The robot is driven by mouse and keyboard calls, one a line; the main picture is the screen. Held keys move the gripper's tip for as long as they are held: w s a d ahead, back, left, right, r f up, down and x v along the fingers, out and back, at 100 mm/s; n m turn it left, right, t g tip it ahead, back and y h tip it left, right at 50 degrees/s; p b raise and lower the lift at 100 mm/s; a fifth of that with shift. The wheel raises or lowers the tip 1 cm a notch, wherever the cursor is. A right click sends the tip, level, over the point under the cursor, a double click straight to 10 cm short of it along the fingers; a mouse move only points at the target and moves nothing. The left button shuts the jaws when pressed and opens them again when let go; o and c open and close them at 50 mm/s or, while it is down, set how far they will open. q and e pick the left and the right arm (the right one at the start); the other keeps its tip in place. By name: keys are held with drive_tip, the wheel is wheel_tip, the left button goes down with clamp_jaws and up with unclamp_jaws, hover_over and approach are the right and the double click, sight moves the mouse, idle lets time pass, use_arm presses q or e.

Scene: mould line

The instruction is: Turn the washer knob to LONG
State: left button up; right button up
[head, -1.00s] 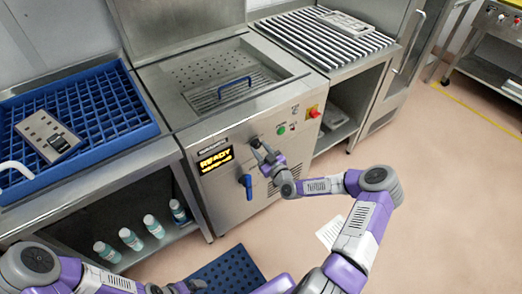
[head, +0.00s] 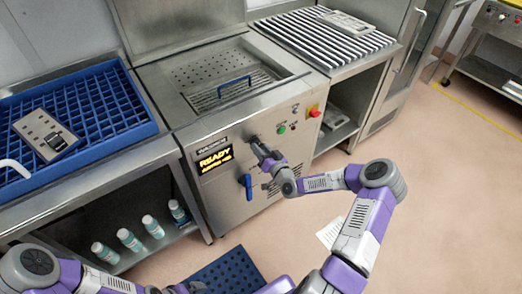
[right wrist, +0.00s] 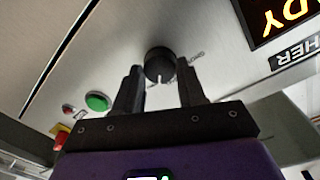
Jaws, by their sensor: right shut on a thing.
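The washer (head: 225,185) stands in the middle of the head view, with a lit READY display (head: 214,158) on its front panel. Its round black knob (right wrist: 160,64) shows in the right wrist view, with a white pointer mark towards the gripper and small lettering beside it, too small to read. My right gripper (head: 262,148) is at the panel, right of the display. In the right wrist view its two dark fingers (right wrist: 160,82) are on either side of the knob, shut on it. My left arm is at the lower left; its gripper (head: 190,287) is barely seen at the bottom edge.
A blue lever (head: 248,187) hangs below the display. A green button (head: 281,129) and a red switch (head: 314,111) sit right of the knob. A blue rack (head: 100,115) is on the left counter, with several bottles (head: 129,239) on the shelf below.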

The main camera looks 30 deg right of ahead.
drive_tip(key=shift+m, duration=0.9)
drive_tip(key=o, duration=1.1)
drive_tip(key=shift+c, duration=0.2)
drive_tip(key=s+p, duration=0.1)
drive_tip(key=s, duration=0.6)
drive_tip(key=shift+s+d+r+p, duration=0.15)
drive_tip(key=shift+s+p, duration=0.15)
